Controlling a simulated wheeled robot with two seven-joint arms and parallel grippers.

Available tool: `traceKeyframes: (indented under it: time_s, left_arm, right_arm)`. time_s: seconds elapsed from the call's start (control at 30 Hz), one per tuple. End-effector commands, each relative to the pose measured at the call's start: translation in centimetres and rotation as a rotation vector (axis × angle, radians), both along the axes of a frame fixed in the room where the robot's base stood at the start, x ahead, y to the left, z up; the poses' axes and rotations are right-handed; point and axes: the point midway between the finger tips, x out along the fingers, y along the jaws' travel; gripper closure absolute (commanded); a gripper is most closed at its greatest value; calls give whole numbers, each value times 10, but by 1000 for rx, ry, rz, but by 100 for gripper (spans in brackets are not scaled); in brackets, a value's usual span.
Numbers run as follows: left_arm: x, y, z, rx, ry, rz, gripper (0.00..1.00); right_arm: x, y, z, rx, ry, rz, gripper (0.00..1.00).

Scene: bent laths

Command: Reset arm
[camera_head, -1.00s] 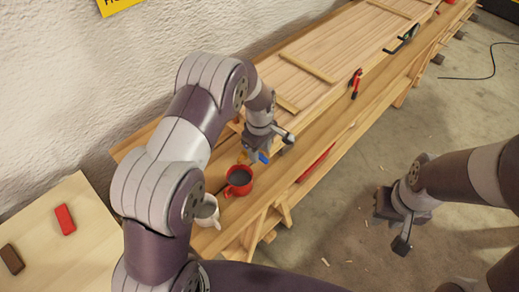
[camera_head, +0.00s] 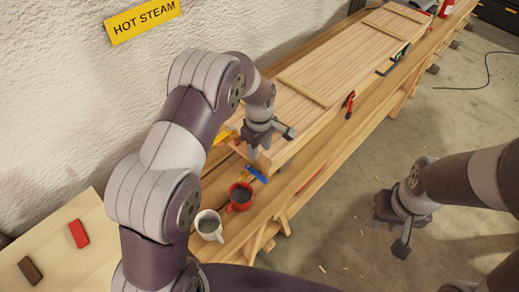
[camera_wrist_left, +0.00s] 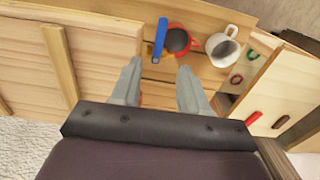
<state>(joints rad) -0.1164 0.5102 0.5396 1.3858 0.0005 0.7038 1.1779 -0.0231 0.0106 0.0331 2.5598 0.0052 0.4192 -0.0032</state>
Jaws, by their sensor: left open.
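My left gripper (camera_head: 265,143) is open and empty above the near end of the pale lath stack (camera_head: 340,75). In the left wrist view, its two spread fingers (camera_wrist_left: 158,80) show bare wood and part of a yellow item between them. A blue-handled tool (camera_head: 257,173) lies just beyond the fingers, beside a red mug (camera_head: 240,197); it also shows in the wrist view (camera_wrist_left: 160,38). My right gripper (camera_head: 393,222) hangs over the floor at the right, away from the bench. Its jaw opening is not clear.
A white mug (camera_head: 208,226) stands beside the red one on the bench end. A red-handled clamp (camera_head: 348,103) sits on the bench's front side. A side table (camera_head: 60,265) holds a red block (camera_head: 79,234) and a brown block (camera_head: 30,270). A wall (camera_head: 60,120) runs behind.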

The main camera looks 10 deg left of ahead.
Motion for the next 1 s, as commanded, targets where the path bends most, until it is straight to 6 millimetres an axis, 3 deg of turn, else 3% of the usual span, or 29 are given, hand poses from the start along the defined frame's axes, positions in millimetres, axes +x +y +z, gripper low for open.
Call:
traceKeyframes:
  time_s: [0.47, 0.6, 0.73, 0.9, 1.0]
  left_arm:
    - [0, 0, -1, 1, 1, -5, 55]
    - [-2, 0, -5, 1, -8, -180, 55]
    - [-52, 8, -13, -4, 32, -569, 55]
    - [-130, 26, -7, 0, 1, -984, 55]
    - [-173, 36, -7, 18, -32, -1105, 55]
  right_arm:
    - [0, 0, -1, 0, 1, 0, 70]
    - [0, 0, -2, 0, 1, 0, 70]
    - [0, 0, -12, 0, 0, 0, 70]
    - [0, 0, -53, 0, 1, 0, 70]
    - [0, 0, -77, 0, 1, 0, 70]
